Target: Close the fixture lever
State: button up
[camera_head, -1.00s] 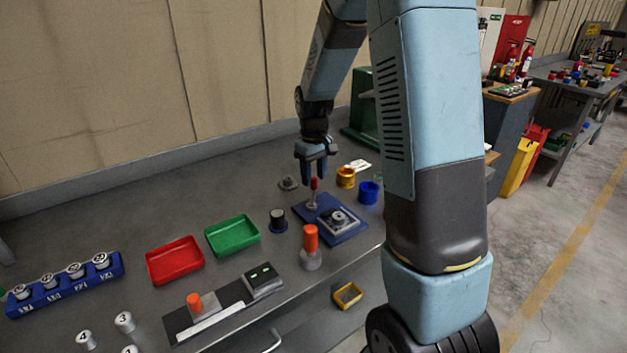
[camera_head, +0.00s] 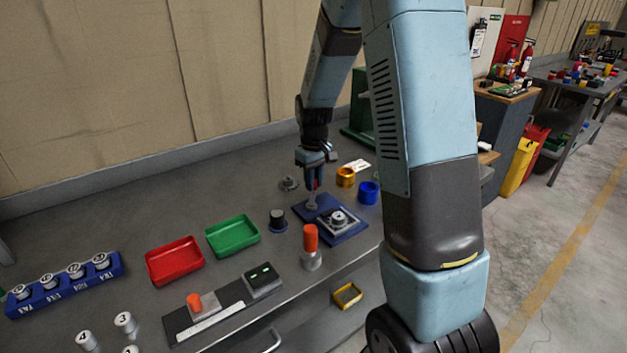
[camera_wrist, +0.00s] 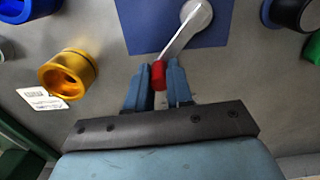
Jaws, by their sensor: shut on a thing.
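The fixture is a blue plate (camera_head: 347,232) with a round metal part (camera_head: 338,217) on it, near the right front of the bench. Its lever has a grey pivot, a metal arm (camera_wrist: 183,32) and a red grip (camera_wrist: 159,74). In the wrist view the red grip lies between the two blue fingers of my gripper (camera_wrist: 158,82), which is shut on it. In the head view my gripper (camera_head: 313,185) points down over the plate's left back corner and mostly hides the red grip.
An orange ring (camera_head: 345,177) and a blue ring (camera_head: 368,192) stand right of the fixture. Green (camera_head: 232,236) and red (camera_head: 174,261) trays lie further left.

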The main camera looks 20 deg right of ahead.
jog(key=shift+a, duration=0.1)
grip_shut()
jog(key=shift+w+a+n, duration=0.25)
jog(key=shift+a+n, duration=0.3)
jog(key=shift+n, duration=0.65)
jog(key=o, duration=0.8)
grip_release()
jog(key=shift+r, duration=0.15)
notch_tip(320, 180, up, 14)
jog(key=shift+f, duration=0.25)
